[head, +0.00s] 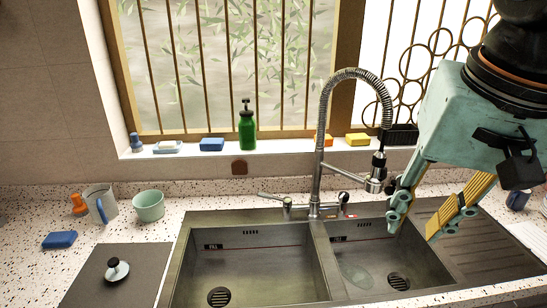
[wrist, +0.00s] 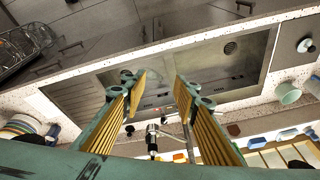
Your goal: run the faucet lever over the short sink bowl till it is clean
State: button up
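The sink has a larger left bowl (head: 250,265) and a shorter right bowl (head: 375,255). The short bowl holds a pale grey patch (head: 358,275) beside its drain (head: 399,281). A spring-necked faucet (head: 317,165) stands behind the sink, its spray head (head: 376,178) hanging toward the short bowl. A silver lever (head: 272,197) sticks out left of the faucet base; a dark handle (head: 343,198) sits to its right. My gripper (head: 416,222) is open and empty above the short bowl, right of the spray head. In the wrist view, my fingers (wrist: 160,85) are spread, with the faucet (wrist: 153,140) below them.
The windowsill behind holds a green soap bottle (head: 247,128), a blue sponge (head: 212,144) and a yellow sponge (head: 357,139). A jug (head: 101,203), green cup (head: 148,206) and another blue sponge (head: 59,239) stand left. A ribbed drainboard (head: 475,245) lies right.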

jog(key=w+a+m+p, duration=0.2)
jog(key=w+a, duration=0.2)
jog(key=w, duration=0.5)
jog(key=w+a+m+p, duration=0.2)
jog(key=w+a+m, duration=0.15)
jog(key=w, duration=0.65)
jog(key=w+a+m+p, duration=0.2)
jog(key=w+a, duration=0.2)
jog(key=w, duration=0.5)
jog(key=w+a+f+m+g+p, duration=0.1)
jog(key=w+a+f+m+p, duration=0.4)
jog(key=w+a+f, duration=1.3)
jog(key=shift+w+f+m+g, duration=0.15)
jog(key=shift+w+m+g, duration=0.15)
jog(key=shift+w+m, duration=0.45)
jog(key=shift+s+f, duration=0.1)
jog(key=shift+f, duration=0.1)
jog(key=shift+w+a+f+b, duration=0.1)
jog(key=shift+w+f+b, duration=0.3)
jog(key=shift+f, duration=1.8)
jog(key=shift+w+f+b, duration=0.35)
jog(key=shift+w+f, duration=0.05)
jog(key=shift+f, duration=1.75)
jog(key=shift+w+a+f+b, duration=0.1)
jog(key=shift+w+f+b, duration=0.3)
jog(key=shift+f, duration=1.8)
jog(key=shift+c, duration=0.9)
